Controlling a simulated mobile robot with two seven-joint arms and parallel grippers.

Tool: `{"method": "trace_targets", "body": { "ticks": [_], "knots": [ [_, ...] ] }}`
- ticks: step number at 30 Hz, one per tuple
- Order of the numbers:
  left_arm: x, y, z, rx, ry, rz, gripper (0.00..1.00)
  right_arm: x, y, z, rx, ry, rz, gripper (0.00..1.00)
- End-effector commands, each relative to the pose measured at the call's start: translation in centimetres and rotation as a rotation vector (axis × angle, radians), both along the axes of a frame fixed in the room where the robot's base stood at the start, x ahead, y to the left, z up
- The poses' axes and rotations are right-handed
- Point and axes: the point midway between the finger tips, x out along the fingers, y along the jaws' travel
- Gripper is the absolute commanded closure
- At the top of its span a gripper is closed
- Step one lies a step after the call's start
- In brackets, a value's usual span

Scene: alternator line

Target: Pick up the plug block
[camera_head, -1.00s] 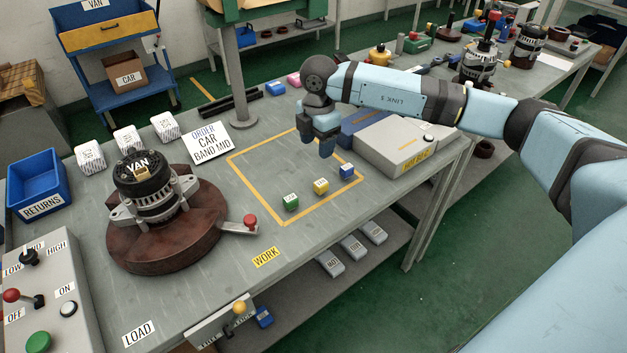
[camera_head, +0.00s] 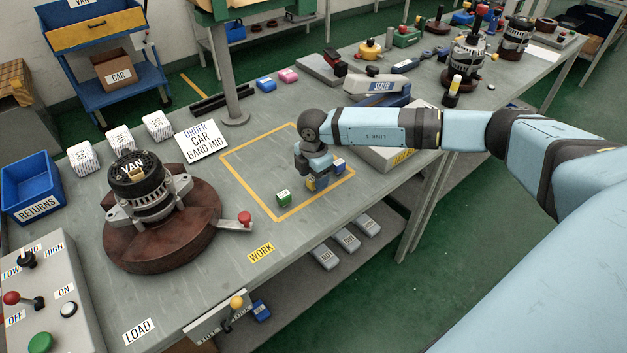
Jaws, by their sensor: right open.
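Small labelled blocks stand inside the yellow-outlined square on the bench: a green block (camera_head: 284,198), a yellow block (camera_head: 310,184) and a blue block (camera_head: 339,165). Their labels are too small to read, so I cannot tell which is the plug block. My right gripper (camera_head: 317,178) points down, low over the square, with its jaws open. It is right at the yellow block and partly hides it and the blue block. I cannot tell whether the jaws are around the yellow block. My left gripper is not in view.
An alternator marked VAN (camera_head: 146,185) sits on a round brown base (camera_head: 165,245) to the left. A post (camera_head: 234,70) rises at the back.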

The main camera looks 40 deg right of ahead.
Motion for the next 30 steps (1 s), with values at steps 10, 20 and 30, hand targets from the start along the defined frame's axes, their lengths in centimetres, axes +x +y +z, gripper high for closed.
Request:
{"method": "trace_targets", "body": {
  "ticks": [10, 20, 30],
  "knots": [
    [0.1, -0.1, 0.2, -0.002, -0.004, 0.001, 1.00, 0.0, 0.0, -0.7, 0.000, 0.000, 0.000, 0.47],
    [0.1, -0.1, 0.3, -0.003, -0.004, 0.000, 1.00, 0.0, 0.0, -0.7, 0.000, 0.000, 0.000, 0.93],
    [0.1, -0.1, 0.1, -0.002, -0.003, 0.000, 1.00, 0.1, 0.0, 0.4, 0.001, -0.002, 0.000, 0.93]
  ]
}}
